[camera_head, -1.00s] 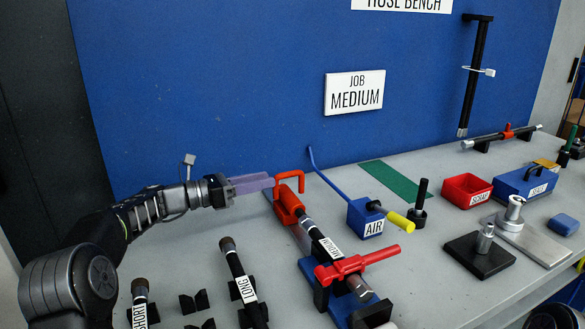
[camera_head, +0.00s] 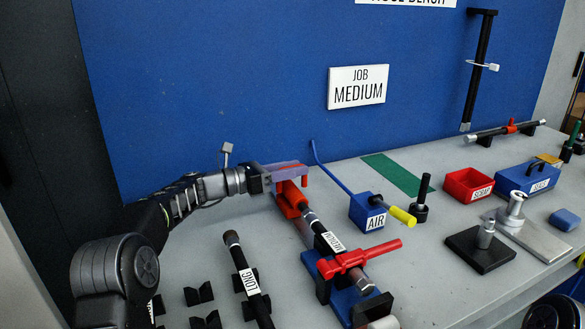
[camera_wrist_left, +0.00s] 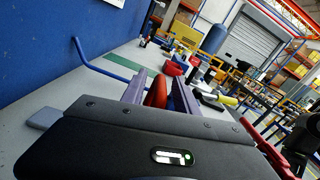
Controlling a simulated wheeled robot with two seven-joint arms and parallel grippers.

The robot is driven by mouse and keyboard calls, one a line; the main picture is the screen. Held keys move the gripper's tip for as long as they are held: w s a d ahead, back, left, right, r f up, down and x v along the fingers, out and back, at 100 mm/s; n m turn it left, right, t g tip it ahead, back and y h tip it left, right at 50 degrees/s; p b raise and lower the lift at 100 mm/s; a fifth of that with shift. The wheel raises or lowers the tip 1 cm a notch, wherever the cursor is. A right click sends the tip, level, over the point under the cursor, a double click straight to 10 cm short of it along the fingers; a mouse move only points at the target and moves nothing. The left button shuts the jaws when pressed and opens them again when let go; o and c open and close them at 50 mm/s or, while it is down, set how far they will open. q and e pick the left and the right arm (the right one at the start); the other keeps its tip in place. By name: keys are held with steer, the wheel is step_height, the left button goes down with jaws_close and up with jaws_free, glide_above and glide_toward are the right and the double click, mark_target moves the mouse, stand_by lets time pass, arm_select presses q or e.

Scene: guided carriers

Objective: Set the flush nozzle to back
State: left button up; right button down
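A red nozzle block (camera_head: 291,197) with an upright looped handle stands at the far end of the hose marked MEDIUM (camera_head: 323,232). I take it for the flush nozzle; no label on it can be read. My left gripper (camera_head: 290,173) is at the handle, its purple fingers on either side of it. In the left wrist view the red handle (camera_wrist_left: 157,93) stands between the two fingers, with a narrow gap on the right finger's side. The fingers look open around it. Part of the handle is hidden behind the fingers. My right gripper is not in view.
A red clamp lever (camera_head: 358,258) crosses the hose's near end on a blue stand. A blue AIR block (camera_head: 367,212) with a yellow-tipped plug stands right of the nozzle. The LONG hose (camera_head: 243,268) lies to the left. A blue wall panel (camera_head: 200,80) rises behind.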

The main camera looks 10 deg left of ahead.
arm_select(q)
jaws_close()
stand_by(0.3)
steer(key=shift+f, duration=0.1)
stand_by(1.0)
